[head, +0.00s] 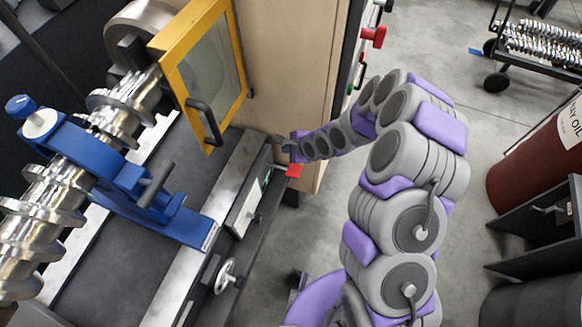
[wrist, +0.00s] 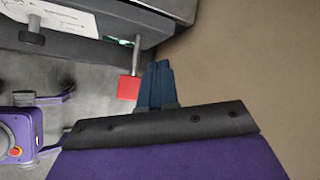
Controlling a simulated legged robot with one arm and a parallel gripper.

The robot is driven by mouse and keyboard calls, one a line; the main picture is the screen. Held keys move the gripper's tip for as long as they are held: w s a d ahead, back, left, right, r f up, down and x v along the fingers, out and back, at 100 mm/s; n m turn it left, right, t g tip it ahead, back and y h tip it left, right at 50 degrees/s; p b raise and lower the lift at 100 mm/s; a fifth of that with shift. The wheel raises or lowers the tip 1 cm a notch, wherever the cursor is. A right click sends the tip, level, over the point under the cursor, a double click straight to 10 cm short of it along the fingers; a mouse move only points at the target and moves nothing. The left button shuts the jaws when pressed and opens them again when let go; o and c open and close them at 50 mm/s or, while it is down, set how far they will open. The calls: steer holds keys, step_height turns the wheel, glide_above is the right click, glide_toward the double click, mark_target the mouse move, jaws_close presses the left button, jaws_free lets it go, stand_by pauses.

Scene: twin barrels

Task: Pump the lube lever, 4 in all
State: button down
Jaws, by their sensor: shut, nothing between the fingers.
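A lever with a red block-shaped end (head: 292,170) sticks out from the side of the machine bed, below a panel with a white label; I take it to be the lube lever. In the wrist view the red end (wrist: 129,88) hangs from a thin grey rod. My gripper (head: 285,147) is beside the lever, close to the tan cabinet wall. In the wrist view its blue fingers (wrist: 158,68) are together and empty, just right of the red end. I cannot tell whether they touch it.
The tan cabinet (head: 290,70) rises close to my gripper. A yellow-framed door (head: 205,70) and a handwheel (head: 226,276) are on the machine. A red switch (head: 374,36) is on the cabinet's far side.

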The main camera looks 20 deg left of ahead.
steer(key=b, duration=0.3)
glide_above(289, 169)
steer(key=a, duration=0.2)
step_height(289, 169, down, 5)
steer(key=shift+a+f, duration=0.1)
steer(key=shift+f, duration=0.1)
steer(key=d+f, duration=0.2)
steer(key=f, duration=0.1)
steer(key=shift+d+b, duration=0.4)
steer(key=shift+a+f, duration=0.2)
steer(key=shift+a, duration=0.3)
steer(key=shift+a+f, duration=0.15)
steer(key=shift+a, duration=0.3)
steer(key=shift+d+r, duration=0.2)
steer(key=shift+d, duration=0.6)
steer(key=shift+a+f, duration=0.2)
steer(key=shift+a, duration=0.45)
steer(key=shift+d+r, duration=0.15)
steer(key=shift+d, duration=0.4)
steer(key=shift+a, duration=0.15)
